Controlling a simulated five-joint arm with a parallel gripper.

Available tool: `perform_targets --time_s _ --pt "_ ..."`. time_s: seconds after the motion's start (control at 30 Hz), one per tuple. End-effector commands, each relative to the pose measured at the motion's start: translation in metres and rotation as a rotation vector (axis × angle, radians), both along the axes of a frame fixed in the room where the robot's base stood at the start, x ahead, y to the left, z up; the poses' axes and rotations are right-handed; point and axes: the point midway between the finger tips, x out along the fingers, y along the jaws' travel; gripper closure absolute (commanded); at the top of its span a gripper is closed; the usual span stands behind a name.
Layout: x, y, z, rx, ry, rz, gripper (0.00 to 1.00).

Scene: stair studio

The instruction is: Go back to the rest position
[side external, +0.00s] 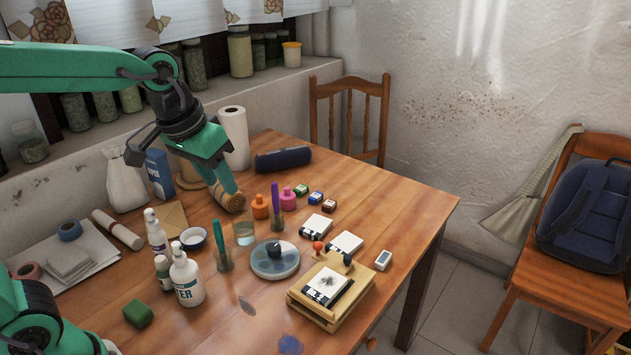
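My gripper (228,187) hangs from my green arm over the back left part of the wooden table (370,190). Its green fingers point down, with the tips just at a brown roll (229,200) in this side view. I cannot tell whether the fingers touch the roll or are only in front of or above it. The gap between the fingers does not show clearly, so open or shut is unclear.
Bottles (187,278), orange and pink pots (260,207), and a wooden stamp press (330,290) crowd the front. The table's right side (410,205) is clear.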

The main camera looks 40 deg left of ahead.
Motion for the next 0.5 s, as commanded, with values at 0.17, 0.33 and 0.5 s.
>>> perform_targets --time_s 0.17,0.33,0.5 --pt "-0.034 0.016 0.000 0.011 -0.055 -0.009 0.61" --pt "-0.063 0.028 -0.006 0.027 -0.103 -0.019 0.61" --pt "-0.088 0.036 -0.015 0.043 -0.144 -0.028 0.61"
